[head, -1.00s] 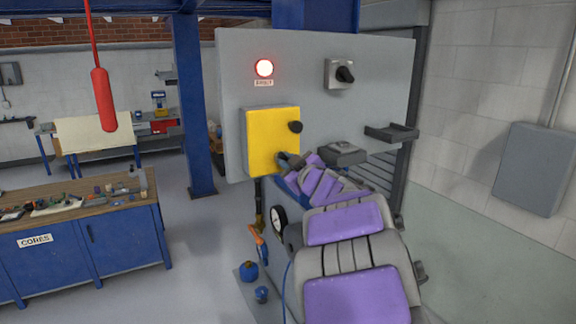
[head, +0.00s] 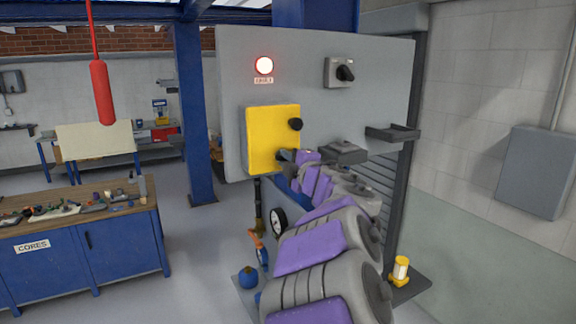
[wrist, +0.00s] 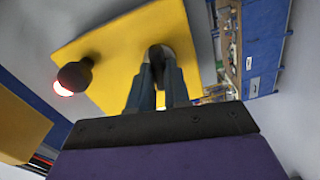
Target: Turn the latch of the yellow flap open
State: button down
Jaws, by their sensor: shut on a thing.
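The yellow flap (head: 268,140) is on the grey panel and looks closed. It also fills the upper middle of the wrist view (wrist: 115,55). A round black knob (head: 296,124) sticks out at its right edge; it also shows in the wrist view (wrist: 74,75). The dark latch (wrist: 157,52) is near the flap's lower right corner. My gripper (wrist: 157,72) is shut on the latch, one finger on each side. In the head view my gripper (head: 286,157) is small, and it and my arm partly hide the latch.
A red lamp (head: 264,65) glows above the flap. A rotary switch (head: 341,73) and a small shelf (head: 392,133) are to the right. A gauge (head: 278,223) is below. A yellow lantern (head: 400,270) stands at lower right, and a blue workbench (head: 85,245) at left.

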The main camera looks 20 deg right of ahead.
jog(key=shift+f+n, duration=0.2)
jog(key=shift+n, duration=0.3)
jog(key=c, duration=1.1)
grip_release()
jog(key=shift+a+r, duration=0.1)
jog(key=shift+s, duration=0.1)
jog(key=shift+s+d+b, duration=0.15)
jog(key=shift+s+b, duration=0.05)
jog(key=shift+s, duration=4.1)
jog(key=shift+s+d+b, duration=0.1)
jog(key=shift+s+b, duration=0.1)
jog(key=shift+s, duration=4.05)
